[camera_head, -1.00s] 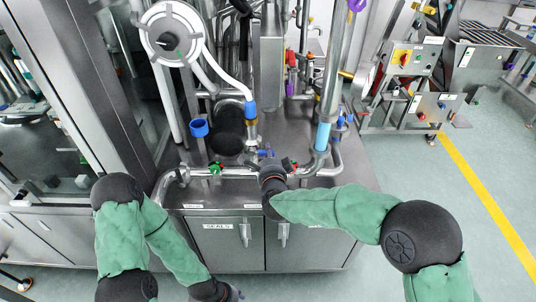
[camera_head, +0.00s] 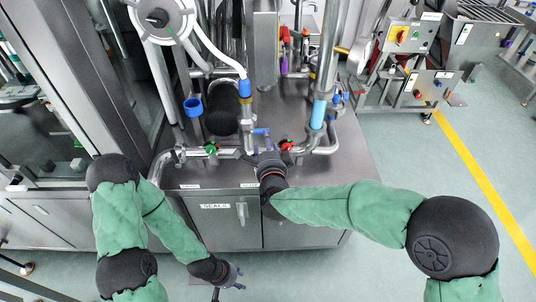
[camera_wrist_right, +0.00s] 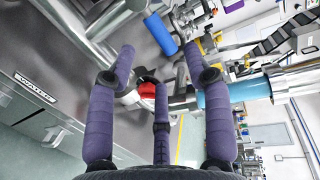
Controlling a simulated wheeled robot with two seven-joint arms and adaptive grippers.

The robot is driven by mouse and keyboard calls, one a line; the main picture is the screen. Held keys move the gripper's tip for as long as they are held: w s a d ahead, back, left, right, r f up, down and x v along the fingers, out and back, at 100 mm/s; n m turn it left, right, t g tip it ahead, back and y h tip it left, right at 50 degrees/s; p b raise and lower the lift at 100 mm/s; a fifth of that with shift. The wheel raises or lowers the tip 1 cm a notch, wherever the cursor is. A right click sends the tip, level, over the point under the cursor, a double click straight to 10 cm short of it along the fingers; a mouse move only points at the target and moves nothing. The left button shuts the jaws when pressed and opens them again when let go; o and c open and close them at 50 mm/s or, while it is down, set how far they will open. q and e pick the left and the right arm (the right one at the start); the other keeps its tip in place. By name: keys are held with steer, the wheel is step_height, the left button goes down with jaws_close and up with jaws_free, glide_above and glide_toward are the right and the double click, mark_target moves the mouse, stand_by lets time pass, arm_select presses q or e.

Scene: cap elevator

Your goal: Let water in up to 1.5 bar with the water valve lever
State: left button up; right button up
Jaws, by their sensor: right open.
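Several valve levers sit along the low pipe above the cabinet top: a green lever (camera_head: 211,148) to the left, a red lever (camera_head: 288,145) to the right and a blue lever (camera_head: 262,131) on the vertical pipe between them. My right gripper (camera_head: 266,155) is at the pipe between green and red. In the right wrist view it is open (camera_wrist_right: 155,68), with a red part (camera_wrist_right: 147,90) beyond its spread fingers. My left gripper (camera_head: 232,275) hangs low before the cabinet, its opening unclear.
The steel cabinet (camera_head: 225,232) stands ahead, with pipes rising behind its top. A pipe with a light-blue band (camera_head: 318,114) rises to the right of the red lever. Open floor (camera_head: 415,165) lies to the right.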

steer(key=shift+v, duration=2.65)
steer(key=s+d+f+n+g, duration=0.1)
steer(key=d+f+n+g, duration=0.15)
steer(key=f, duration=0.55)
steer(key=s+d+f+n+g, duration=0.1)
steer(key=s+f+n+g, duration=0.15)
steer(key=f, duration=0.55)
steer(key=s+d+f+n+g, duration=0.1)
steer(key=d+f+n+g, duration=0.2)
steer(key=f, duration=0.5)
steer(key=s+d+f+n+g+y, duration=0.1)
steer(key=s+f+n+g, duration=0.6)
steer(key=s+f, duration=0.9)
steer(key=shift+s+d+y, duration=0.15)
steer(key=shift+s+y, duration=0.65)
steer(key=shift+s, duration=0.05)
